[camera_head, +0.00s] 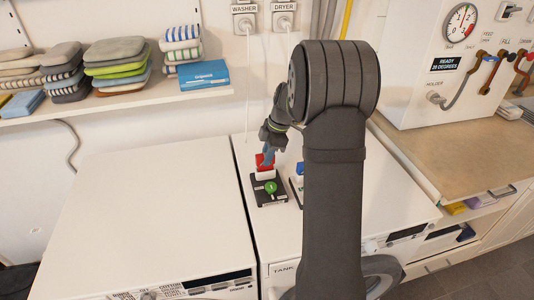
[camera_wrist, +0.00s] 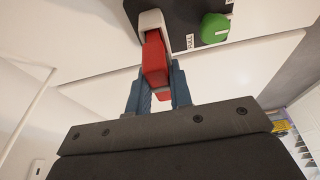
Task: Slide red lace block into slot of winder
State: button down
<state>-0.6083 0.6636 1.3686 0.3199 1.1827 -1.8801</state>
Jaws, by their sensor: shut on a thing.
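The red lace block (camera_wrist: 155,60) is between the two blue fingers of my gripper (camera_wrist: 160,90), which is shut on it. The far end of the block is at the mouth of the white slot (camera_wrist: 145,20) of the winder (camera_wrist: 180,14) and seems partly inside it; the exact depth is hidden. In the head view the red block (camera_head: 263,160) sits just above the white slot part (camera_head: 265,175) on the dark winder base (camera_head: 262,196). My gripper (camera_head: 267,155) comes down from above and behind it. A green knob (camera_head: 271,187) is on the winder's front.
A second dark unit with a blue part (camera_head: 300,169) stands just right of the winder, partly behind my arm. The white machine top on the left (camera_head: 150,190) is clear. A shelf (camera_head: 130,103) with folded cloths and a blue box (camera_head: 204,75) is on the wall.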

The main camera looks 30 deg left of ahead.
jog(key=shift+f, duration=1.1)
jog(key=c, duration=1.2)
grip_release()
jog(key=shift+r, duration=0.1)
jog(key=v, duration=1.7)
jog(key=shift+r, duration=0.15)
jog(key=x, duration=1.7)
jog(key=shift+f, duration=0.3)
jog(key=shift+r, duration=0.25)
